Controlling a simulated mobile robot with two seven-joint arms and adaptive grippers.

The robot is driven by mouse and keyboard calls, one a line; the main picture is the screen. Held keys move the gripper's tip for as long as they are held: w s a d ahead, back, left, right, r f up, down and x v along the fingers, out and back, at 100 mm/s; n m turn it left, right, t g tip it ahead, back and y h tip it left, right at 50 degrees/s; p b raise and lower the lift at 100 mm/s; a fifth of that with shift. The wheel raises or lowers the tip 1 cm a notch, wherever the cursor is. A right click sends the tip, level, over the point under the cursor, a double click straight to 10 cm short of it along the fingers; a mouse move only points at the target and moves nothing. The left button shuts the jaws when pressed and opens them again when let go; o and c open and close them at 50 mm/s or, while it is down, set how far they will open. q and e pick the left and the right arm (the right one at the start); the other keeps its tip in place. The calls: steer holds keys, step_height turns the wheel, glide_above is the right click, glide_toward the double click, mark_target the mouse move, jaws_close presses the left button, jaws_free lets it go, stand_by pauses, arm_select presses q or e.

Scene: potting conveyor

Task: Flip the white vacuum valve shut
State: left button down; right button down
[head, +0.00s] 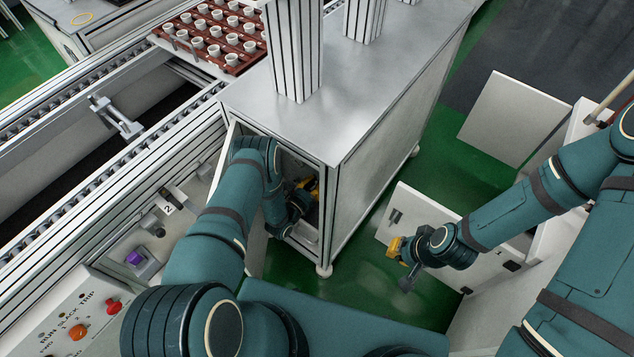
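I cannot make out the white vacuum valve in the head view. The cabinet (380,150) with the metal top has an open front, and its inside is dark and partly covered by my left arm. My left gripper (308,196) is inside this opening. Its orange-yellow part shows, but its fingertips and anything at them are hidden. My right gripper (402,262) hangs over the green floor to the right of the cabinet, in front of a white panel. Its fingers are small and dark, and I see nothing held in it.
A narrow open door (232,145) stands at the opening's left edge. A conveyor (100,180) runs along the left, with a brown tray (240,63) of white pots behind. A control panel (75,320) with buttons is at lower left. White panels (515,118) stand at right.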

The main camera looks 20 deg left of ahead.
arm_select(q)
steer(key=shift+a+n, duration=0.15)
steer(key=shift+n, duration=0.15)
steer(key=shift+w+a+f+n, duration=0.15)
steer(key=shift+a+f+n, duration=0.45)
steer(key=shift+n, duration=1.75)
steer(key=shift+w+a+f+n, duration=0.25)
steer(key=shift+f+n, duration=0.55)
steer(key=shift+n, duration=1.6)
steer(key=shift+w+a+f+n, duration=0.1)
steer(key=shift+a+f+n, duration=0.5)
steer(key=shift+n, duration=1.75)
steer(key=shift+d+f, duration=0.15)
steer(key=c, duration=1)
jaws_free()
steer(key=shift+o, duration=0.2)
step_height(320, 180, up, 10)
